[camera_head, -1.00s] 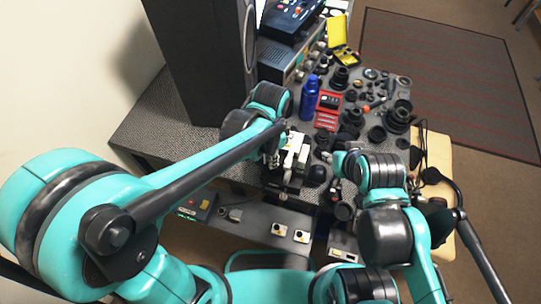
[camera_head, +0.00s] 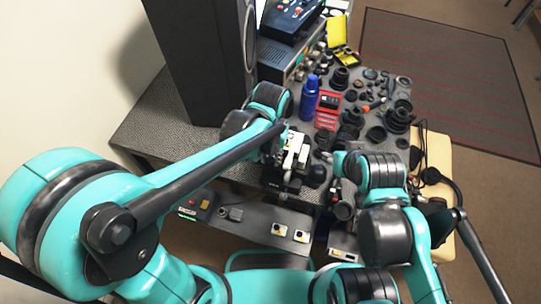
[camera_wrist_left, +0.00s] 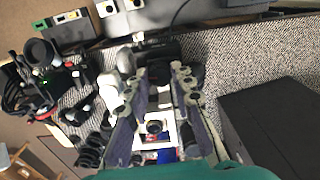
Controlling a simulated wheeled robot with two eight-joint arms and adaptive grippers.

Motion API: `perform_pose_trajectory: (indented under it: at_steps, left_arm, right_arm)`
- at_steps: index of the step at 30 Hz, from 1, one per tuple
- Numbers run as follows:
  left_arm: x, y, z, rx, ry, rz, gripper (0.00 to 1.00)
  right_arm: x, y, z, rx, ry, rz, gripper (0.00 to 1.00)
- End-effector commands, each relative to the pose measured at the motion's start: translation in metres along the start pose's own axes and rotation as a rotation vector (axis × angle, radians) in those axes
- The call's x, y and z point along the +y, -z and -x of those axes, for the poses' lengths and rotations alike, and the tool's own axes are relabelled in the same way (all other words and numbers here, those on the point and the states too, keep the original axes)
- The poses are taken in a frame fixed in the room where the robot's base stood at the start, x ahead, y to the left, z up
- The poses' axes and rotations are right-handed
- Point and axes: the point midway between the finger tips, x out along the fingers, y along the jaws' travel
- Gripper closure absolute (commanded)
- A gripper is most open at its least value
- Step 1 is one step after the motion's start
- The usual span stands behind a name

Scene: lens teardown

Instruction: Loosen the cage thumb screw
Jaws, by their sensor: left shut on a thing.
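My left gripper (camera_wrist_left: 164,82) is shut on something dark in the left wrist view. That dark round part (camera_wrist_left: 162,72) sits between its fingertips and looks like the cage thumb screw, though its outline is partly hidden by the fingers. The white cage assembly (camera_wrist_left: 155,130) with a dark round opening shows between the fingers. In the head view the white cage (camera_head: 294,149) stands near the table's front edge, with my left gripper (camera_head: 277,153) at its left side. My right gripper (camera_head: 343,178) is at the right of the cage, apart from it, and its fingers are not clear.
Several black lens parts (camera_head: 398,116) crowd the table's right side. A tall black speaker-like cabinet (camera_head: 199,60) stands at the left. The table's front left (camera_head: 160,130) is bare.

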Motion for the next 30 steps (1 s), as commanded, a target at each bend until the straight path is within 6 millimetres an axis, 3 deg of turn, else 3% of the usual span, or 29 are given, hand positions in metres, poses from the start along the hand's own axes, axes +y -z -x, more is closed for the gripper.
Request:
perform_pose_trajectory:
  at_steps: [12, 30]
  left_arm:
    - [-0.0003, 0.0007, 0.0005, 0.001, 0.0, 0.204, 1.0]
    - [-0.0003, 0.0007, 0.0005, 0.001, 0.0, 0.238, 1.0]
  right_arm:
    - [0.0, 0.0002, 0.0003, 0.0, 0.0, 0.0, 0.59]
    - [0.0, 0.0002, 0.0003, 0.0, 0.0, 0.0, 0.59]
